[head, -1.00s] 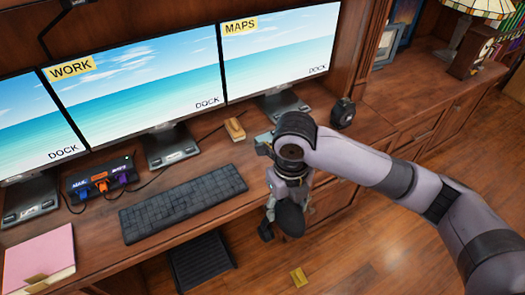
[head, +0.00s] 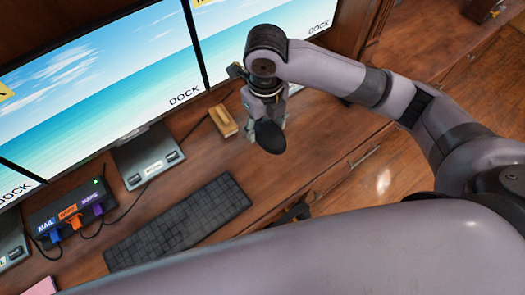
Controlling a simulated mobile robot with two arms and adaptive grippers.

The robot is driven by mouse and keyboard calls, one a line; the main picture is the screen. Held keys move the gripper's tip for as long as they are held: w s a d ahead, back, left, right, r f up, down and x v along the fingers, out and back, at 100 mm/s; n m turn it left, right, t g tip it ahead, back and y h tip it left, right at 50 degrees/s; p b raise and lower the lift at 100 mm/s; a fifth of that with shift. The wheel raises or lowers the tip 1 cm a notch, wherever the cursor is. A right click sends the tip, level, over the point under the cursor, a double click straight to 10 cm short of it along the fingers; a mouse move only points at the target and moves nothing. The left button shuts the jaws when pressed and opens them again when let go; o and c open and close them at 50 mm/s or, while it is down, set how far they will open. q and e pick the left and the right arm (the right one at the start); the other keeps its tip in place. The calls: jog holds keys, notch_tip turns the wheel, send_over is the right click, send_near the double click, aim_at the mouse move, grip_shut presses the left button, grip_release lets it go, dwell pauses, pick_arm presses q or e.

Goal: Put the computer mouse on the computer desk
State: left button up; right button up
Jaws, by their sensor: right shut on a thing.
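The computer mouse (head: 270,138) is a dark, rounded shape hanging below my right gripper (head: 266,116). My right gripper is shut on it and points down. The mouse shows over the computer desk (head: 310,135), to the right of the keyboard and close to the wooden block. I cannot tell whether it touches the wood or hangs just above it. The finger contacts are partly hidden by the wrist and the mouse. My left gripper is out of view.
A black keyboard (head: 180,220) lies left of the gripper. A small wooden block (head: 223,121) sits just left of it. A labelled hub (head: 72,212) with cables and monitors (head: 100,80) stand behind. Bare desk lies to the right of the mouse.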

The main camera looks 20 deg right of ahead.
jog(key=p, duration=0.1)
send_over(264, 165)
notch_tip(264, 165, down, 14)
notch_tip(264, 165, down, 5)
jog(key=shift+r+p, duration=0.1)
jog(key=shift+p, duration=0.3)
jog(key=shift+f, duration=0.2)
jog(key=shift+f, duration=0.1)
jog(key=o, duration=1.2)
